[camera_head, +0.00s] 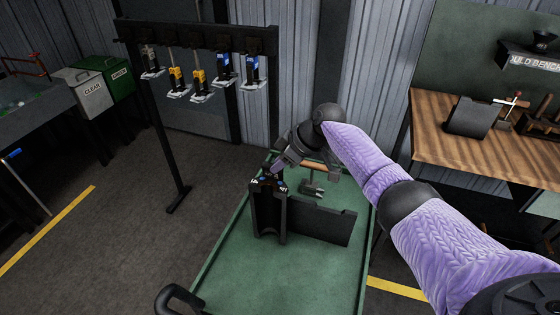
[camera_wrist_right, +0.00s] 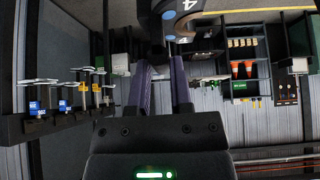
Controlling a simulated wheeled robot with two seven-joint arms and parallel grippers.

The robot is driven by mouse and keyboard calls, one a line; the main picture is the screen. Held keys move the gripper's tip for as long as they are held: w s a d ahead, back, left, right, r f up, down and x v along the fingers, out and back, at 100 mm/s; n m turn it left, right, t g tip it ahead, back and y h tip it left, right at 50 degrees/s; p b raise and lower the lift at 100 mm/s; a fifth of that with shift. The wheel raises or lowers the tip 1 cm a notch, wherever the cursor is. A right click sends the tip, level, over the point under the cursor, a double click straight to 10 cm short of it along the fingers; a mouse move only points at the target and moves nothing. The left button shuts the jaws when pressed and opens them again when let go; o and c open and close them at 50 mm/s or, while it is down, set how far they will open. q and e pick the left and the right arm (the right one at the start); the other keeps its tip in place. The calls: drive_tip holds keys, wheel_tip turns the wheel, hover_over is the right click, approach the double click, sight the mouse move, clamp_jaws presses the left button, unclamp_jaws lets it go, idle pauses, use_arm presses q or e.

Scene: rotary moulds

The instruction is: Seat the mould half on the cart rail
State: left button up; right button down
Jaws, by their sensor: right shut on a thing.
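The mould half (camera_head: 267,212) is a dark upright block with a rounded hollow in its face and blue marks near its top. It is at the left end of the dark cart rail (camera_head: 322,222), close against it. I cannot tell whether its base touches the cart bed or is fully seated. My right gripper (camera_head: 273,177) is shut on the top of the mould half. In the right wrist view, the mould half (camera_wrist_right: 178,18) shows a white 4 and blue dots beyond the purple fingers.
The green cart (camera_head: 235,275) has a raised rim and a black handle (camera_head: 178,300). A wooden-handled tool (camera_head: 313,183) lies behind the rail. A rack (camera_head: 200,35) of hanging clamps stands behind at the left. A wooden bench (camera_head: 440,125) is at the right.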

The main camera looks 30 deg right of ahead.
drive_tip(key=shift+c, duration=2.2)
unclamp_jaws()
drive_tip(key=shift+r, duration=0.25)
drive_tip(key=shift+s+f, duration=0.15)
drive_tip(key=shift+f, duration=0.15)
drive_tip(key=s+d+r+p, duration=0.2)
drive_tip(key=r+p, duration=0.2)
drive_tip(key=r, duration=0.3)
drive_tip(key=s+d+r+p, duration=0.1)
drive_tip(key=s+r+p, duration=0.1)
drive_tip(key=r+p, duration=0.3)
wheel_tip(320, 180, up, 4)
drive_tip(key=shift+d+f, duration=0.25)
drive_tip(key=shift+d, duration=0.1)
